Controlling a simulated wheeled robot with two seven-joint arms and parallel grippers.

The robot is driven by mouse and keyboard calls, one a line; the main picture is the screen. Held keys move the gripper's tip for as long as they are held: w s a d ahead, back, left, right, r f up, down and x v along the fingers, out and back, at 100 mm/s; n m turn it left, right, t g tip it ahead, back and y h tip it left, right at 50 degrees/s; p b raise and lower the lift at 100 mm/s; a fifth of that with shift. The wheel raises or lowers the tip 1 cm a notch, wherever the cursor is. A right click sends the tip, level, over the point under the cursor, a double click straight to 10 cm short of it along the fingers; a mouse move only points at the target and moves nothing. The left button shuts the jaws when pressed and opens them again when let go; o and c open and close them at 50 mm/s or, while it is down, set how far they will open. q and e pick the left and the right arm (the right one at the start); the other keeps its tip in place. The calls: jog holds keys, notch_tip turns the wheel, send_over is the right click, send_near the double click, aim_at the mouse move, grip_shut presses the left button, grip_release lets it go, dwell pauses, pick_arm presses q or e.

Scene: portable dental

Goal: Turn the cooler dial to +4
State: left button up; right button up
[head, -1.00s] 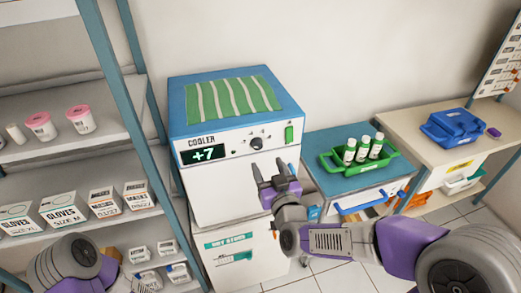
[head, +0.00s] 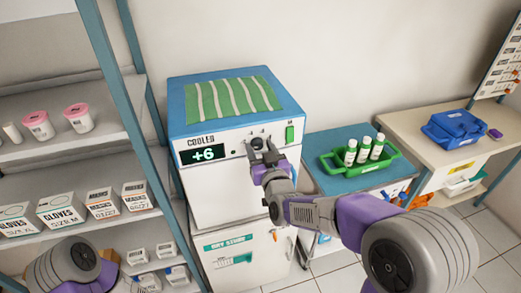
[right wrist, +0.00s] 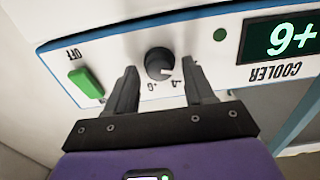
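The cooler (head: 225,182) is a white box with a blue top, and its display (head: 203,153) reads +6. The black round dial (head: 257,143) is on its front panel, right of the display. In the right wrist view the panel is upside down, and the dial (right wrist: 158,62) lies between my right gripper's fingertips (right wrist: 160,72). The fingers are apart, with a visible gap on each side of the dial. In the head view my right gripper (head: 260,148) is up at the panel and partly covers the dial. My left gripper is out of view.
A green switch (head: 290,135) is right of the dial; it also shows in the right wrist view (right wrist: 86,83). A striped green cloth (head: 234,98) lies on the cooler. A green tray (head: 345,165) with bottles stands at right, and a blue-framed shelf (head: 132,75) at left.

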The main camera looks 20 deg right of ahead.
jog(key=c, duration=0.8)
jog(key=shift+f+m+b, duration=0.15)
jog(key=shift+m+b, duration=0.95)
jog(key=shift+b, duration=0.2)
jog(key=m+b, duration=0.4)
jog(key=shift+d, duration=0.15)
jog(key=shift+m+b, duration=1.6)
jog(key=shift+m, duration=0.2)
jog(key=o, duration=1)
jog(key=shift+s, duration=0.1)
